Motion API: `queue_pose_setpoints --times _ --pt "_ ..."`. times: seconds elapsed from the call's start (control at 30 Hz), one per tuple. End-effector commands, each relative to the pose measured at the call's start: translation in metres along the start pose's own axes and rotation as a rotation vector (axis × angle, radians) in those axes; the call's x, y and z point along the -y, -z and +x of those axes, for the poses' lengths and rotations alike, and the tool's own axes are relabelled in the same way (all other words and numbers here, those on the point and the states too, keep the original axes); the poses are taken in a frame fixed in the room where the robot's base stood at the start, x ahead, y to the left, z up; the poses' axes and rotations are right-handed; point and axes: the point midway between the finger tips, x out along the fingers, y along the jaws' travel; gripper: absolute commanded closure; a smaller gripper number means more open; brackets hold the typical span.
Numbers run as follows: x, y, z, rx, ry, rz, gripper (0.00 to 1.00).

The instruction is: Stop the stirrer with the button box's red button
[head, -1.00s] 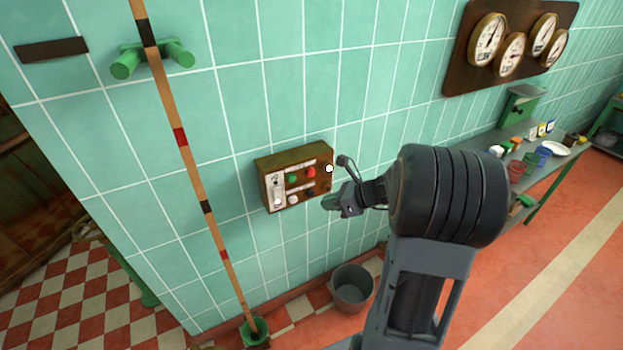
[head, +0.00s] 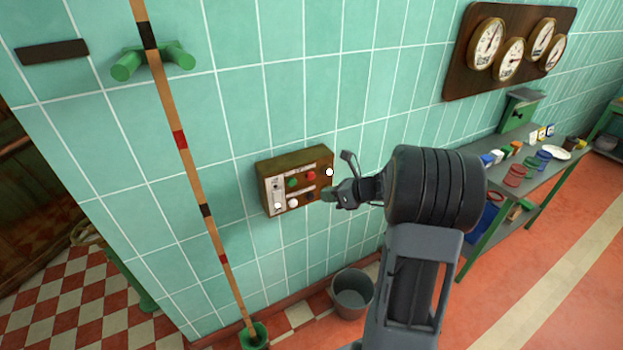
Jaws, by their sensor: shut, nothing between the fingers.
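The button box (head: 264,185) is a brown box mounted on the green tiled wall, with a pale panel. Its red button (head: 311,176) is at the upper right of the panel, beside a green button (head: 292,183). Pale knobs sit along the lower part. My gripper (head: 327,196) is shut and empty, just to the right of the box's lower right part. It appears lower than the red button and to its right. I cannot tell how far its tip is from the box face. The stirrer is not recognisable in view.
A striped pole (head: 181,140) stands against the wall left of the box, near green pegs (head: 152,60). A grey bucket (head: 352,293) is on the floor below. A bench (head: 545,172) with jars and a gauge board (head: 480,75) are at the right.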

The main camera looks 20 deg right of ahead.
Motion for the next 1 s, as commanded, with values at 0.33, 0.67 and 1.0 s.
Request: queue_pose_setpoints --times 0.33,0.67,1.0 --pt "0.018 -0.019 0.025 -0.001 -0.001 0.0 1.0" --pt "0.024 -0.025 0.034 0.0 -0.001 0.0 1.0" --pt "0.024 -0.025 0.034 0.0 0.0 0.0 1.0"
